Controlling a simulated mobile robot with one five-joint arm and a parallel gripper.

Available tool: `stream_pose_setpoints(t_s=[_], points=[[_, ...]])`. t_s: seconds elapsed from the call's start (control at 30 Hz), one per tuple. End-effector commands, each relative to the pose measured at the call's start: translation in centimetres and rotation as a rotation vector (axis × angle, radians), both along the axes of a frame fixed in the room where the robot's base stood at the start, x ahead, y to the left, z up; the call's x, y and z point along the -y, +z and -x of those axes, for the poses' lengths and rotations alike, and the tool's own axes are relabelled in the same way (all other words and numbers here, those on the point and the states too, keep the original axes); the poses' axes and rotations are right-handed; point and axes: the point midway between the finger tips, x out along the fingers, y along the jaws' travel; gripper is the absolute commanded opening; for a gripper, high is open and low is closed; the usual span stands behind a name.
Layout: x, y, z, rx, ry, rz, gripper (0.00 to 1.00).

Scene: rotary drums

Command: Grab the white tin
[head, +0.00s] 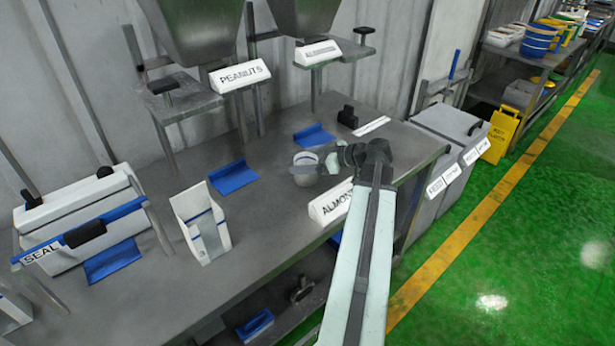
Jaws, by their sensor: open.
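The white tin (305,158), a small round open-topped pot with a blue band, stands upright on the grey metal table (130,285), near the middle of the view. My gripper (308,168) reaches in from the right, with its jaws open at the tin. A grey finger crosses in front of the tin's side and hides part of it. I cannot tell whether the fingers touch the tin or how far they reach around it.
The ALMONDS sign (331,204) stands close in front of the tin. A white carton holder (203,224) and the SEAL machine (75,215) stand left. Hoppers hang behind. Green floor (480,230) is clear at right.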

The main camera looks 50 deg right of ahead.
Motion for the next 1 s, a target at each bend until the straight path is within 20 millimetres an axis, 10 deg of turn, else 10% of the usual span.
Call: stream_pose_setpoints(t_s=[0.1, 0.43, 0.77, 1.0], points=[[0.0, 0.1, 0.1, 0.000, -0.001, 0.000, 0.87], [0.1, 0.1, 0.1, 0.000, -0.001, 0.000, 0.00], [0.1, 0.9, 0.1, 0.000, -0.002, 0.000, 0.00], [0.1, 5.0, 0.2, 0.000, -0.002, 0.000, 0.00]])
